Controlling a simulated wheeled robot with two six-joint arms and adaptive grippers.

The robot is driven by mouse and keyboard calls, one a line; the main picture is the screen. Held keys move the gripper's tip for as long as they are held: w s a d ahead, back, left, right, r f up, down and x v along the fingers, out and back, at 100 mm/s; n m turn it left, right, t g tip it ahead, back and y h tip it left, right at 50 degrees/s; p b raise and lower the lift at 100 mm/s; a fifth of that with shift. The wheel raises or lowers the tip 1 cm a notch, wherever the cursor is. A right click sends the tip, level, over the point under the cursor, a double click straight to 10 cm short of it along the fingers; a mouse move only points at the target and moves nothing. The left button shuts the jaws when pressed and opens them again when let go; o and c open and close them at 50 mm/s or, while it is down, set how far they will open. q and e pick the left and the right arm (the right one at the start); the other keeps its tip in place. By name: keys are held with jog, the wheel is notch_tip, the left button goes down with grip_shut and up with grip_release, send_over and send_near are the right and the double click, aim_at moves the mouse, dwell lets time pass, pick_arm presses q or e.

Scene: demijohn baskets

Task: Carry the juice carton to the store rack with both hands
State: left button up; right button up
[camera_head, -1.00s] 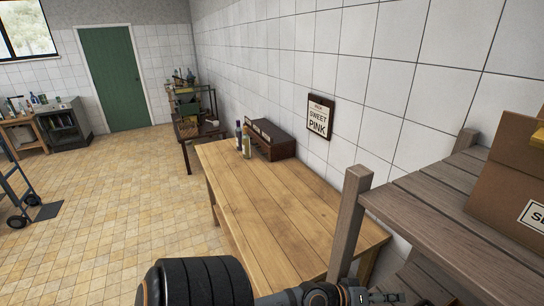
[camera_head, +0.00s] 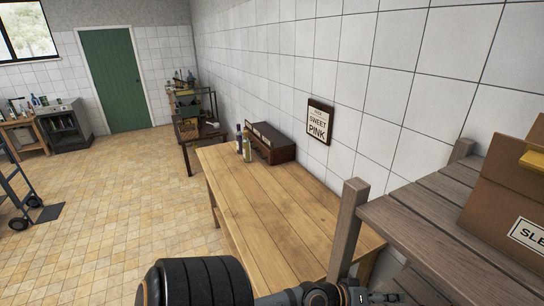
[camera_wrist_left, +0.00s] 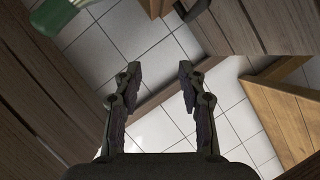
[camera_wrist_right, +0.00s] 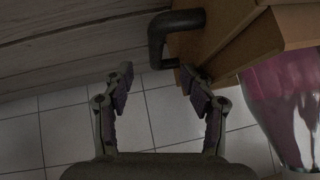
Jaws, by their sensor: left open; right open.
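A brown cardboard carton (camera_head: 490,205) with a label starting "SLE" sits on the grey wooden rack (camera_head: 420,205) at the right edge of the head view; whether it is the juice carton I cannot tell. My left gripper (camera_head: 388,297) shows small and partly cut off low beside the rack. In the left wrist view its fingers (camera_wrist_left: 158,75) are apart and empty, with a dark bent handle (camera_wrist_left: 195,10) ahead. In the right wrist view my right gripper (camera_wrist_right: 157,78) is open and empty. A dark handle (camera_wrist_right: 172,28) on a tan box (camera_wrist_right: 225,25) is just beyond its fingertips.
A wooden table (camera_head: 265,210) with bottles (camera_head: 244,145) and a dark box (camera_head: 270,142) stands along the wall. A hand truck (camera_head: 22,205) is at left. The tiled floor (camera_head: 120,200) between is clear. A pink bottle-like object (camera_wrist_right: 285,105) is close to my right gripper.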

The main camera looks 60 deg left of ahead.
pick_arm(q)
jog(key=shift+w+a+r, duration=0.15)
jog(key=shift+w+r, duration=0.15)
jog(key=shift+r, duration=0.4)
pick_arm(e)
jog(key=shift+v, duration=0.8)
jog(key=shift+a+r, duration=0.1)
jog(key=shift+a, duration=0.05)
jog(key=shift+r, duration=3)
pick_arm(q)
jog(key=shift+s, duration=0.1)
pick_arm(e)
jog(key=s+d, duration=0.1)
jog(key=d+r, duration=0.1)
jog(key=d, duration=0.1)
jog(key=s+d+r, duration=0.1)
jog(key=shift+s+d, duration=0.3)
jog(key=shift+s, duration=0.05)
pick_arm(q)
jog(key=shift+f, duration=0.1)
pick_arm(e)
jog(key=shift+r, duration=0.2)
